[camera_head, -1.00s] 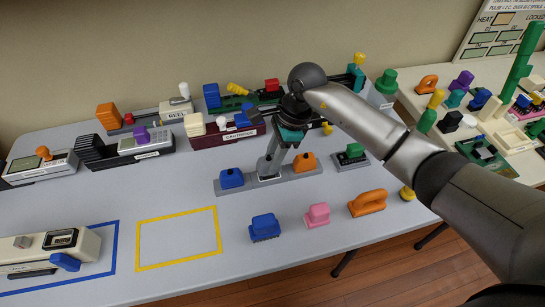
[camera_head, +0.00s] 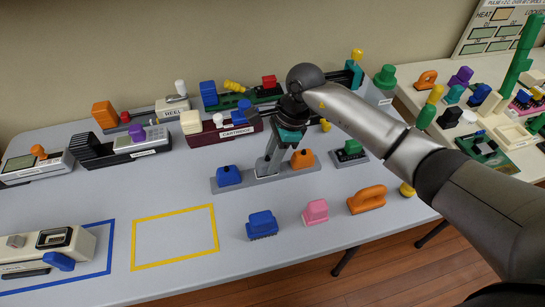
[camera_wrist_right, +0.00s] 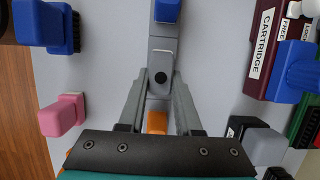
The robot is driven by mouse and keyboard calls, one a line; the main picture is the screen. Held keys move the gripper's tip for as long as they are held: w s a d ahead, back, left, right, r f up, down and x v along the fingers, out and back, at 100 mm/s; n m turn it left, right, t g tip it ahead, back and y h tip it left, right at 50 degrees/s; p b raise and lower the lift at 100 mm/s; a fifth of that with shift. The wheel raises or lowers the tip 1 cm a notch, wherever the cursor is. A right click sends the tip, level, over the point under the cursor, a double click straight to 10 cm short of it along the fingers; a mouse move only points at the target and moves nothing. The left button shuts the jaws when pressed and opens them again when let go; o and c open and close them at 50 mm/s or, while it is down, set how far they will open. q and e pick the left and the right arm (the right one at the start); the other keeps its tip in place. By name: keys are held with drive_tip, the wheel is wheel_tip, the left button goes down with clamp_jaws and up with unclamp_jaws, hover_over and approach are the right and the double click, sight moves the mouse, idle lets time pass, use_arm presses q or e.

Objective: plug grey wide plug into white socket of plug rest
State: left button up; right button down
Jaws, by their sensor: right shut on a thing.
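The plug rest (camera_head: 285,174) is a long grey bar on the table, with a blue plug (camera_head: 229,176) at its left end and an orange plug (camera_head: 302,158) at its right. My right gripper (camera_head: 268,168) points down at the bar's middle, between these plugs. In the right wrist view its fingers (camera_wrist_right: 161,82) are shut on a grey block, the grey wide plug (camera_wrist_right: 160,62), with a black mark on it. The plug is over or in the middle place. I cannot tell whether it is seated. The white socket is not clearly visible. My left gripper is out of view.
A blue plug (camera_head: 262,224), a pink plug (camera_head: 315,211) and an orange handle-shaped plug (camera_head: 367,199) stand in front of the rest. A small base with a green plug (camera_head: 352,148) is to its right. Several handheld devices line the back. A yellow outline (camera_head: 175,208) encloses free table.

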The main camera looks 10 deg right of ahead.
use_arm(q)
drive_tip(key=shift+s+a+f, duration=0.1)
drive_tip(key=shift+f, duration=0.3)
use_arm(e)
drive_tip(key=shift+f, duration=0.5)
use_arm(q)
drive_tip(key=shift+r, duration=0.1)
use_arm(e)
drive_tip(key=shift+r, duration=0.15)
